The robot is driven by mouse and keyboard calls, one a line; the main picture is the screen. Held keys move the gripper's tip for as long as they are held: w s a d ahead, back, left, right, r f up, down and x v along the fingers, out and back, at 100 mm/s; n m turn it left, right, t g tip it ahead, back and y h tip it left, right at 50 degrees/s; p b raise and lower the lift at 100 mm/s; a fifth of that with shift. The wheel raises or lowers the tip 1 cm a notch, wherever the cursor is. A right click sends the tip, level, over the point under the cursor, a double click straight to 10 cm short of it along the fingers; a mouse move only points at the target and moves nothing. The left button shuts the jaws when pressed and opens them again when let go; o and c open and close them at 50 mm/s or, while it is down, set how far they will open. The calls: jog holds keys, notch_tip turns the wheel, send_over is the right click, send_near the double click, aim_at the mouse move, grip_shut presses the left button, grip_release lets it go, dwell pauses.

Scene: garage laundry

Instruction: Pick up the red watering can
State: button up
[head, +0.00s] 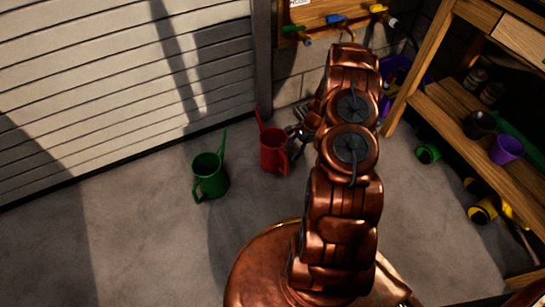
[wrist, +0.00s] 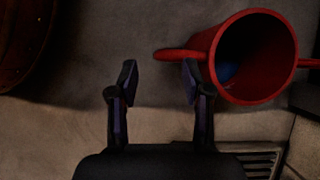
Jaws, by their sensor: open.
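The red watering can (head: 272,155) stands upright on the concrete floor near the shutter door, just left of my arm in the head view. In the wrist view I look down on the red can (wrist: 284,82), with its open mouth at the upper right and narrow parts sticking out left and right. My gripper (wrist: 158,80) is open, with nothing held between its fingers. Its right fingertip overlaps the can's left projection in the picture; I cannot tell whether they touch. In the head view the gripper is partly hidden by my arm, close to the can's right side.
A green watering can (head: 208,181) stands left of the red one. The shutter door (head: 120,70) is behind them. A wooden shelf (head: 470,130) with pots stands at the right. A dark grate (wrist: 262,160) shows in the wrist view. Floor at the front left is clear.

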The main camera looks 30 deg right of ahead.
aim_at(286, 168)
jog(key=shift+m, duration=0.4)
jog(key=shift+s+a+f+b, duration=0.1)
jog(key=shift+a+f+b, duration=0.45)
jog(key=shift+f, duration=1.25)
jog(key=shift+w+a+f+b, duration=0.1)
jog(key=shift+a+f+b, duration=0.2)
jog(key=shift+f+b, duration=1)
jog(key=shift+s+a+f+b, duration=0.1)
jog(key=shift+a+f, duration=0.3)
jog(key=shift+f, duration=1.9)
jog(key=shift+c, duration=0.4)
grip_shut()
